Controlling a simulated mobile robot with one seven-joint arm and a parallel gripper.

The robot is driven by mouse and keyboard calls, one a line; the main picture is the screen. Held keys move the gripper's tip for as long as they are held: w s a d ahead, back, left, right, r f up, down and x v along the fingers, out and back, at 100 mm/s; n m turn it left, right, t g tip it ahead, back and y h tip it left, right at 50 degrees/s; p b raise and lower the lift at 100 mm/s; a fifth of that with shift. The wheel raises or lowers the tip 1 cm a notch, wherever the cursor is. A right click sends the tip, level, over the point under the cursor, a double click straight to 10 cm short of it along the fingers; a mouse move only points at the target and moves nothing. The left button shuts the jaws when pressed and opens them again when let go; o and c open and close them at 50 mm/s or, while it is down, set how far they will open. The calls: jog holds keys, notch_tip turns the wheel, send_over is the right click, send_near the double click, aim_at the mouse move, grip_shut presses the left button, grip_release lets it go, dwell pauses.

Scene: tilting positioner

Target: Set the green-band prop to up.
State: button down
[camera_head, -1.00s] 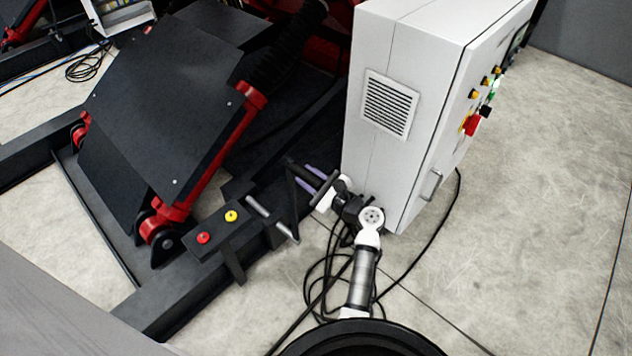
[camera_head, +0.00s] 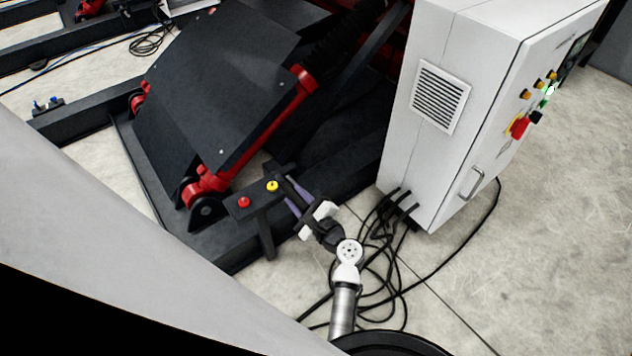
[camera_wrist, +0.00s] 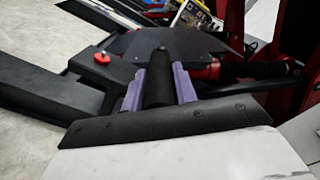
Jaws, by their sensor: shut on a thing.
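My gripper (camera_head: 291,188) is at the machine's front edge, beside the yellow knob. In the wrist view its purple fingers (camera_wrist: 159,88) are shut on a black round handle (camera_wrist: 158,84), which lies lengthwise between them. In the head view the fingers and hand hide most of this handle. No green band shows in either view, so I cannot tell for certain which prop the handle belongs to. A dark diagonal bar (camera_head: 372,44) stands between the tilted black plate and the cabinet; I cannot tell whether it is the prop.
A red knob (camera_head: 244,203) and a yellow knob (camera_head: 272,186) sit on a small bracket left of my gripper. The tilted black plate (camera_head: 215,80) is behind. A white cabinet (camera_head: 412,130) stands at right, with loose black cables (camera_head: 385,255) on the floor.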

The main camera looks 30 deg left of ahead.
jog(key=s+f, duration=0.1)
jog(key=s+a+f, duration=0.1)
jog(key=s, duration=0.1)
jog(key=s+f, duration=0.1)
jog(key=shift+s+a+b, duration=0.3)
jog(key=shift+s+b, duration=0.05)
jog(key=c, duration=1.1)
grip_release()
jog(key=shift+w, duration=0.1)
jog(key=shift+d, duration=0.15)
